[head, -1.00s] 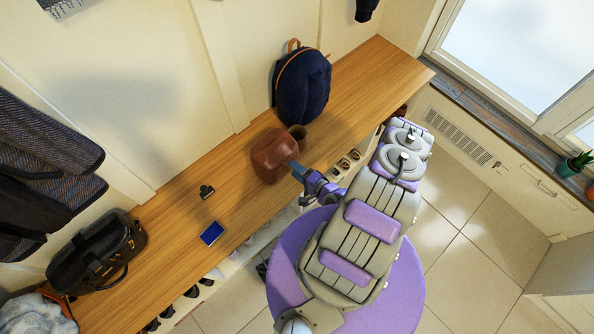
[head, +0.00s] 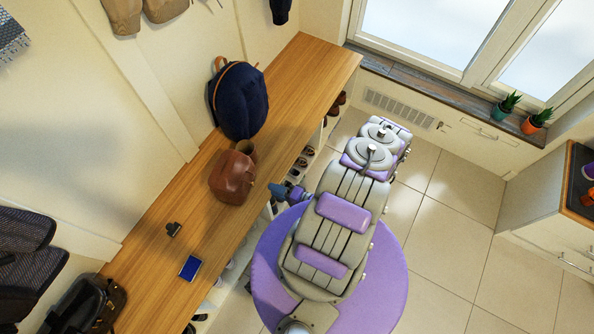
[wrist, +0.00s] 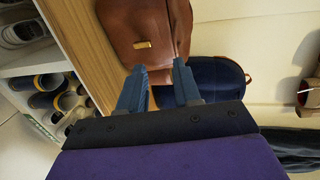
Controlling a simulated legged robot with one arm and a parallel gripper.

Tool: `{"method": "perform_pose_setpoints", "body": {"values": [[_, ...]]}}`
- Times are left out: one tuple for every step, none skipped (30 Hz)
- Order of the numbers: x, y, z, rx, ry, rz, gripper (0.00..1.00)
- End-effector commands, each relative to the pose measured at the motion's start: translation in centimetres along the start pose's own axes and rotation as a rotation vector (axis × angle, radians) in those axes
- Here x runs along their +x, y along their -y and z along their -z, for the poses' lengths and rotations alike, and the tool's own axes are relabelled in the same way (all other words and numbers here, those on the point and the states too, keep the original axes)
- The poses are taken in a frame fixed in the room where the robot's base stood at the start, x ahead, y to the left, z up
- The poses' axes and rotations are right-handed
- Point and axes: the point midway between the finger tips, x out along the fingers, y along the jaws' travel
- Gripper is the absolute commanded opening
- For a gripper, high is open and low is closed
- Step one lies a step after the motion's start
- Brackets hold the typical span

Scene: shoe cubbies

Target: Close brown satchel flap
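The brown satchel (head: 232,177) stands on the wooden bench in front of the dark blue backpack (head: 238,100). A darker brown, rounded piece (head: 246,150) shows at its far side; I cannot tell if this is the flap. In the wrist view the satchel (wrist: 147,22) fills the top middle, with a small gold clasp on its smooth face. Whether the flap lies fully down is unclear. My gripper (wrist: 158,67) points at the satchel, its two blue fingers apart with nothing between them. In the head view my gripper (head: 277,190) is right of the satchel, with a gap between.
The bench (head: 290,85) holds a blue box-like item (head: 190,268), a small dark item (head: 173,229) and a black bag (head: 85,305) at lower left. Shoe cubbies lie under its front edge. Tiled floor (head: 470,210) is open to the right.

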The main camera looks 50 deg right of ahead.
Motion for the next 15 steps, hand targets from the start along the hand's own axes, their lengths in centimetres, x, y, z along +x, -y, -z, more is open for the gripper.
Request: {"method": "perform_pose_setpoints", "body": {"values": [[-1.1, 0.2, 0.2, 0.001, -0.007, 0.001, 0.33], [-1.7, 0.2, 0.1, 0.0, -0.006, 0.001, 0.33], [-2.4, 0.2, 0.1, -0.001, -0.005, 0.0, 0.33], [-3.0, 0.1, 0.1, -0.001, -0.005, -0.001, 0.33], [-3.6, 0.2, 0.1, -0.001, -0.005, -0.001, 0.33], [-4.3, 0.2, 0.1, -0.002, -0.005, 0.001, 0.33], [-4.8, 0.2, 0.1, -0.003, -0.004, 0.002, 0.33], [-5.3, 0.2, 0.1, -0.003, -0.004, 0.002, 0.33], [-5.9, 0.2, 0.1, -0.003, -0.004, 0.002, 0.33], [-6.3, 0.2, 0.1, -0.003, -0.004, 0.002, 0.33], [-6.8, 0.2, 0.1, -0.003, -0.003, 0.003, 0.33], [-7.2, 0.2, 0.1, -0.003, -0.002, 0.003, 0.33], [-7.5, 0.2, 0.0, -0.003, 0.0, 0.003, 0.33], [-7.8, 0.2, 0.0, -0.002, 0.0, 0.003, 0.33], [-8.1, 0.2, 0.0, -0.002, 0.002, 0.004, 0.33]]}}
